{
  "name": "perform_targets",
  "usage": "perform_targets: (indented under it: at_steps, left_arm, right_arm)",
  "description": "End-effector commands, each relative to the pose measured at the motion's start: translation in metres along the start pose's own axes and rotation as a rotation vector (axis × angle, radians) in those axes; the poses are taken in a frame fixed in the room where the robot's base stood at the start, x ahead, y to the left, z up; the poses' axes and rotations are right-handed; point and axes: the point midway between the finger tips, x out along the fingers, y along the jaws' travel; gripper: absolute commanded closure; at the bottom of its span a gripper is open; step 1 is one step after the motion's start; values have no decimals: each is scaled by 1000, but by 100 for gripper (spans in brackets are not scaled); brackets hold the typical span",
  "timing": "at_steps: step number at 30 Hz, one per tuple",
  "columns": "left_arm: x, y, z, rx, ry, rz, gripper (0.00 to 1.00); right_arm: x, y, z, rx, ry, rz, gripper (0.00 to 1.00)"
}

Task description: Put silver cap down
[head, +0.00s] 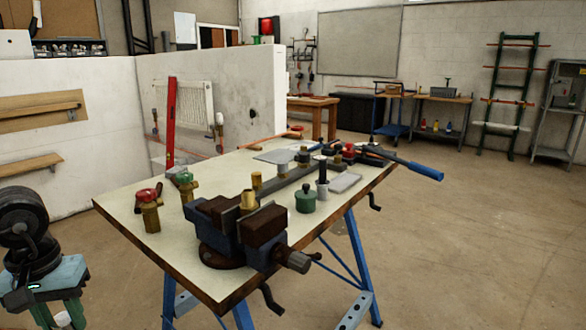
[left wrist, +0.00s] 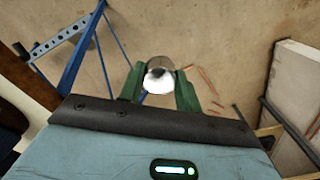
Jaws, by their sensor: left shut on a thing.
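The silver cap (left wrist: 159,76) sits between the green fingers of my left gripper (left wrist: 160,88) in the left wrist view. It shows as a round, bright white and grey piece. In the head view my left gripper (head: 62,312) is at the bottom left, shut on the cap (head: 62,319), which is small there. The gripper points down, left of the workbench (head: 120,215) and apart from it. My right gripper is not in view.
The bench bears a blue vise (head: 240,235), red-topped valve (head: 149,209), green-topped valve (head: 186,186), green pot (head: 305,198), grey plate (head: 273,156) and blue-handled tool (head: 415,168). A red level (head: 171,120) stands behind. The bench's left front top is mostly clear.

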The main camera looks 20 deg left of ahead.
Motion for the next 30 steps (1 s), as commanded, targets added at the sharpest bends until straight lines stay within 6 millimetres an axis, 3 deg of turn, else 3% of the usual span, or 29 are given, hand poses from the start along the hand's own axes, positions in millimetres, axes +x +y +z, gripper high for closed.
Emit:
perform_targets:
  at_steps: [4,9,23,30]
  left_arm:
    - [14,-15,6,-49,0,7,96]
    - [30,-20,14,-71,0,5,96]
    - [42,-17,19,-73,4,-3,96]
    - [56,-4,26,-60,3,5,96]
  right_arm:
    - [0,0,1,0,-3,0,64]
    - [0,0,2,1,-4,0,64]
    - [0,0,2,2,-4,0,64]
    - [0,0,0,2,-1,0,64]
